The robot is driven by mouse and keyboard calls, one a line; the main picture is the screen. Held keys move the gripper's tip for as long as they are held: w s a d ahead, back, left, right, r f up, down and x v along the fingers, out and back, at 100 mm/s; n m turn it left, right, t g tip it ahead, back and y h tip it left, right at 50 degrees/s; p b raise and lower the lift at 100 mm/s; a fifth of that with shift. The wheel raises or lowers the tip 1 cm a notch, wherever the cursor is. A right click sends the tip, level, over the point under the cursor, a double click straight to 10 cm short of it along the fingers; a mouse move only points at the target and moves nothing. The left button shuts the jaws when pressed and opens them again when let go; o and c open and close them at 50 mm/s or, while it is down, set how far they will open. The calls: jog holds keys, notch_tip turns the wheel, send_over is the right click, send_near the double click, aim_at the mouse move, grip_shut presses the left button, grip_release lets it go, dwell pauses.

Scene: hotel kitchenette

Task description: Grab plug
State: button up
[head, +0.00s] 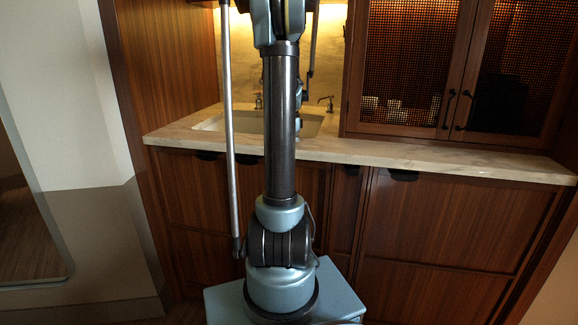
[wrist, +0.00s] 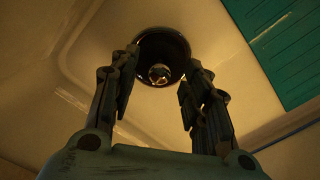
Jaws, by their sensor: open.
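In the wrist view a small shiny rounded piece, seemingly the plug (wrist: 160,72), shows inside the dark round drain (wrist: 178,50) of the pale sink basin. My gripper (wrist: 161,64) is open, its two dark fingers apart on the left and right of the drain, with nothing between them. The plug appears beyond the fingertips; the exact gap cannot be told. In the head view the sink (head: 213,123) is set in the counter, partly behind my arm. The plug and gripper cannot be made out there.
A teal ribbed panel (wrist: 285,40) lies at the upper right of the wrist view, beside the basin. Wooden upper cabinets (head: 400,70) hang over the counter's right part.

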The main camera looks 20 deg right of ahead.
jog(key=shift+f, duration=1.1)
jog(key=shift+c, duration=0.5)
grip_shut()
